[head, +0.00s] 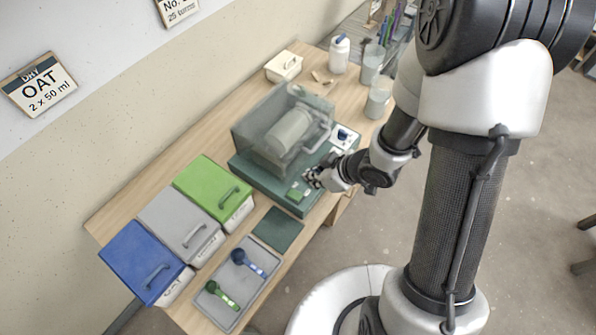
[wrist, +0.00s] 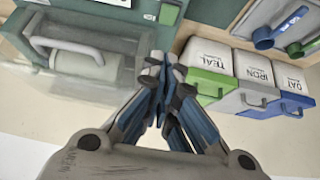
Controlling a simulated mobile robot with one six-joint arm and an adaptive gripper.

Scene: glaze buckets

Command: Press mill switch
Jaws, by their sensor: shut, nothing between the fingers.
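The mill (head: 283,135) stands on the table, a dark green base with a clear cover over a pale drum. A green switch-like block (head: 295,195) sits on the base's front part. It also shows in the wrist view (wrist: 169,14), beyond my fingertips. A white panel with a blue knob (head: 342,135) is at the base's right end. My gripper (head: 311,179) is shut and empty, over the front edge of the base beside the green block. Its closed fingers also show in the wrist view (wrist: 160,68). I cannot tell whether they touch anything.
Green (head: 207,188), grey (head: 178,222) and blue (head: 144,262) lidded bins stand left of the mill. A grey tray (head: 231,303) holds a blue and a green scoop. A dark green mat (head: 278,229) lies in front. Cups and a white bottle (head: 339,55) stand behind.

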